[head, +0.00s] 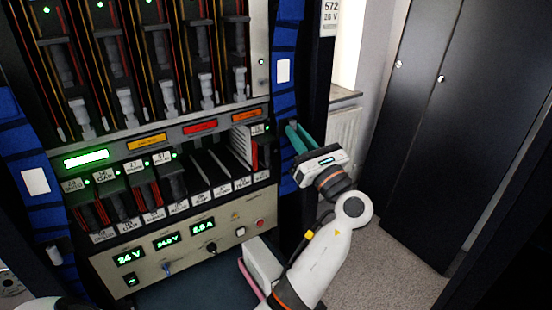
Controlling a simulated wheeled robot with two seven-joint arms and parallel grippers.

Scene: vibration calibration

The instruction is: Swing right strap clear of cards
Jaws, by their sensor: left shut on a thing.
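The right strap (287,40) is a blue band with dark stripes and a white tag, running down the right side of the rack. My left gripper (293,132), with teal fingers, is at the strap's right edge beside the lower card row and is shut on it; the exact grip is partly hidden. The cards (207,170) stand in a row of labelled slots in the lower rack. One pale card with a red edge (243,148) stands out at the row's right end, left of the strap. My right gripper is not in view.
A left strap (20,133) runs down the rack's left side. Below the cards is a panel with green readouts (167,240) and knobs. Dark cabinet doors (440,130) stand at the right, with open carpet (380,262) before them.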

